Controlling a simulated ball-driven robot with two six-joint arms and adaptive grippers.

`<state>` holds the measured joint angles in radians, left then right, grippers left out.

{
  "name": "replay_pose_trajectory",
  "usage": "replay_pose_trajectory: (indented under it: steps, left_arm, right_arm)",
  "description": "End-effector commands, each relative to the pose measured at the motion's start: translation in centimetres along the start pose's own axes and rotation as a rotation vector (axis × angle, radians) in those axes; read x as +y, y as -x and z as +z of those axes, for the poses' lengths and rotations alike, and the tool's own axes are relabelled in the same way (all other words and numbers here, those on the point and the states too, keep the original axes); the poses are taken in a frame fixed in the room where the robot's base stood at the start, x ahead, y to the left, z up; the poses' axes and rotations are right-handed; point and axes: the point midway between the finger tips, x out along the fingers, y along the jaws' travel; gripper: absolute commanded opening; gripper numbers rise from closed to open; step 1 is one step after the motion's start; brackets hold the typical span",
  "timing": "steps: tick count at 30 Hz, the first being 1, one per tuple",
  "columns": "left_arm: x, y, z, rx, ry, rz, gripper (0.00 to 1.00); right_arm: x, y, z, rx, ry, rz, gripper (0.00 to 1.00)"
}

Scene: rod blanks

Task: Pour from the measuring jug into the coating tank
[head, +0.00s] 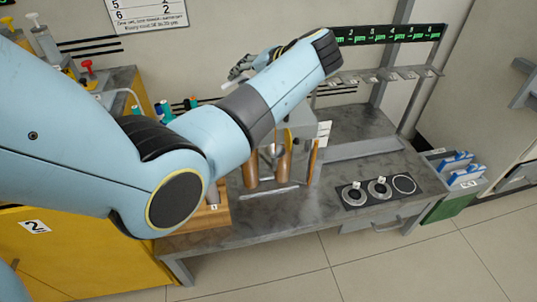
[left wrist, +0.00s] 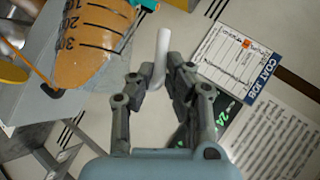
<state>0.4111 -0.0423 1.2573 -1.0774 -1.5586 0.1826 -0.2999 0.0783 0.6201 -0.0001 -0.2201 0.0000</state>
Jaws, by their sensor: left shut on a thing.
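My left gripper (left wrist: 165,85) is shut on a white bar, which looks like the handle (left wrist: 163,50) of the measuring jug. The measuring jug (left wrist: 90,35) is at the upper left of the left wrist view, with dark scale marks and orange contents. In the head view my left gripper (head: 242,66) is partly hidden behind my forearm, and the jug's body is hidden there. A grey box-like thing (head: 303,122) stands on the bench behind my arm; I cannot tell whether it is the coating tank. My right gripper is not in view.
Copper-coloured rods (head: 283,166) stand upright on the grey bench (head: 335,215). A dark plate with round fixtures (head: 378,189) lies at its right. A numbered rack (head: 390,34) rises behind. A yellow cabinet (head: 85,255) is at left. Blue-and-white items (head: 460,172) sit beyond the bench.

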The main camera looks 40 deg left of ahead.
Motion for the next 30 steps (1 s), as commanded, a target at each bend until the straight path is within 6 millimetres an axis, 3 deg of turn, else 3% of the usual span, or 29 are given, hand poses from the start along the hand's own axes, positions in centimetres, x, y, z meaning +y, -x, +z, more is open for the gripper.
replay_pose_trajectory:
  steps: [30]
  left_arm:
    - [0.2, 0.62, -0.71, -0.017, -0.059, -0.063, 0.0]
  right_arm:
    - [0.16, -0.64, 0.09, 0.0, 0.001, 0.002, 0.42]
